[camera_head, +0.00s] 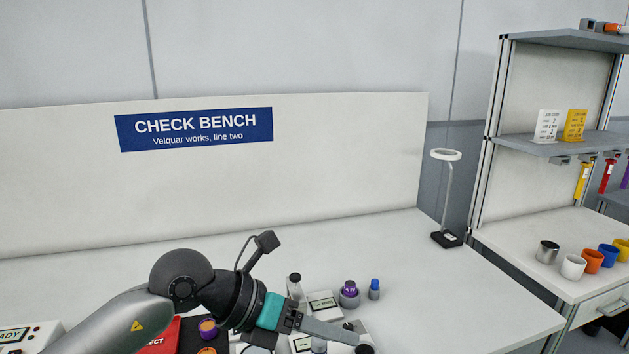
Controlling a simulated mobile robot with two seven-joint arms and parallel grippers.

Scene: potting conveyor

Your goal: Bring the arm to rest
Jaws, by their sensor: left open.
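My left arm comes in from the lower left over the check bench (470,300). Its gripper (338,336), past a teal band, is open and points to the right, low over the bench items. One pale finger shows clearly; the other is hard to make out. I see nothing held in it. The gripper partly covers the small devices and dark-capped parts below it, and I cannot tell whether it touches any. My right gripper is out of view.
Near the gripper stand a dark-capped bottle (295,284), a purple-topped part (349,294) and a blue-capped part (374,289). A red reject tray (162,335) lies under the arm. A lamp (447,200) stands at the back right. The bench's right side is clear.

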